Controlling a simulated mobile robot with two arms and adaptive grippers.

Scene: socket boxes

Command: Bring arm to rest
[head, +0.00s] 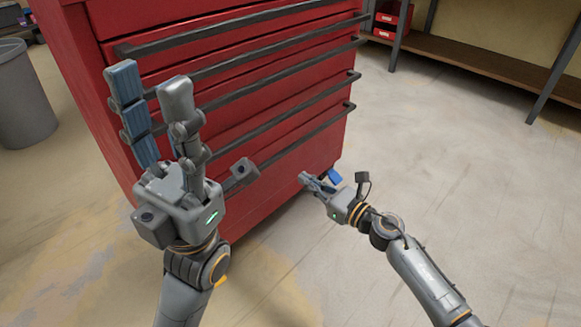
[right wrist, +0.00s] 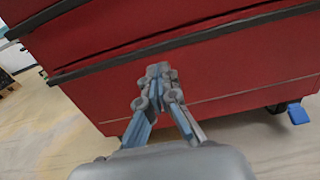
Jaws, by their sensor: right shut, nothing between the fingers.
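My left gripper (head: 149,90) is raised in front of the red tool cabinet at the left of the head view. Its two fingers stand apart with nothing between them, so it is open. My right gripper (head: 303,177) is low, by the cabinet's lower right corner. In the right wrist view, its fingertips (right wrist: 158,70) meet in front of the red drawers, shut and empty. I cannot tell whether they touch the cabinet.
The red cabinet (head: 230,38) has several dark drawer handles and a blue caster lever, seen in the right wrist view (right wrist: 298,114). A grey bin (head: 22,98) stands at the left. A shelf (head: 470,62) with a red box (head: 391,18) is at the back right. The floor on the right is clear.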

